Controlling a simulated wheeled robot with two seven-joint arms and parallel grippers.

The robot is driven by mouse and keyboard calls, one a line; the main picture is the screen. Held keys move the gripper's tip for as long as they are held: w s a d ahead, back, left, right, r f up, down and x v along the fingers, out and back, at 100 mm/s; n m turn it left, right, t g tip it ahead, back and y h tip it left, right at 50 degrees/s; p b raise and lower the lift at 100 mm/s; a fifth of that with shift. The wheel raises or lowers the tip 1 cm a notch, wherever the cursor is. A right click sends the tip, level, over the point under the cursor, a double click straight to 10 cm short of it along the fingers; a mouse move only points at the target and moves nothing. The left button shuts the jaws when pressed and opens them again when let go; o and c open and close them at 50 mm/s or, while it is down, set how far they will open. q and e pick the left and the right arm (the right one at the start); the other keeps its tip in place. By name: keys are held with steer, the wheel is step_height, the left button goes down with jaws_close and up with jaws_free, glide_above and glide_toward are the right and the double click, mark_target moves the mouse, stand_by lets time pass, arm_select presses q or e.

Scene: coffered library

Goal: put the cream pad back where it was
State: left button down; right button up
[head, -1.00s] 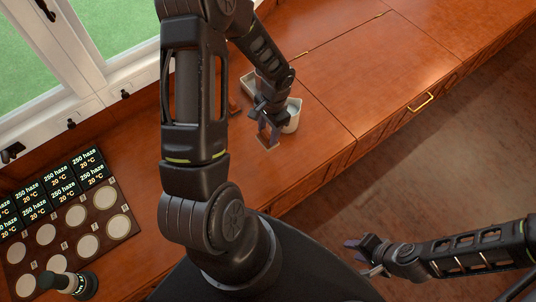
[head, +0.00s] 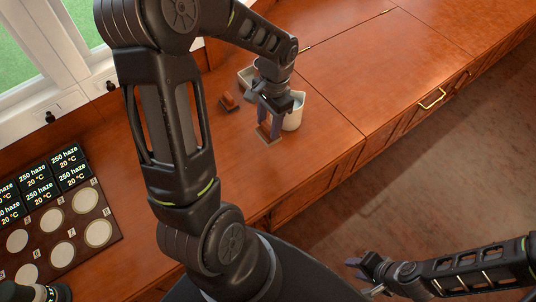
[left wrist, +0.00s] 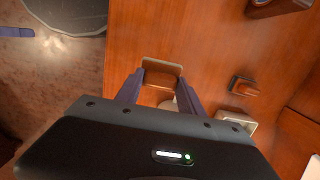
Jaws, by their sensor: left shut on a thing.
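My left gripper (head: 268,128) points down over the wooden counter, its jaws shut on a small flat piece with a pale tan edge, which looks like the cream pad (head: 269,140). In the left wrist view the pad (left wrist: 162,67) shows at the tips of my left gripper (left wrist: 160,90). It is low over the counter; I cannot tell whether it touches the wood. My right gripper (head: 366,274) is open and empty, over the floor at the lower right.
A white pot (head: 293,114) stands close right of my left gripper, with a pale tray (head: 246,77) behind. A brown block with an orange top (head: 229,102) is to the left. A board of round pale discs (head: 118,224) lies at left. The counter's right part is clear.

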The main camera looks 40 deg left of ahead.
mark_target(268, 137)
arm_select(q)
steer(key=shift+f+b, duration=0.45)
steer(key=shift+f, duration=2.7)
steer(key=shift+f, duration=0.1)
steer(key=shift+f+b, duration=0.3)
steer(key=shift+f, duration=1.45)
steer(key=shift+f, duration=0.2)
steer(key=c, duration=0.7)
jaws_free()
steer(key=shift+r, duration=0.1)
steer(key=shift+r, duration=0.2)
steer(key=r, duration=0.4)
steer(key=w+r+p, duration=0.1)
steer(key=r, duration=0.6)
steer(key=shift+w+d+r+p, duration=0.1)
steer(key=shift+w+r+p, duration=0.05)
steer(key=shift+r+p, duration=0.25)
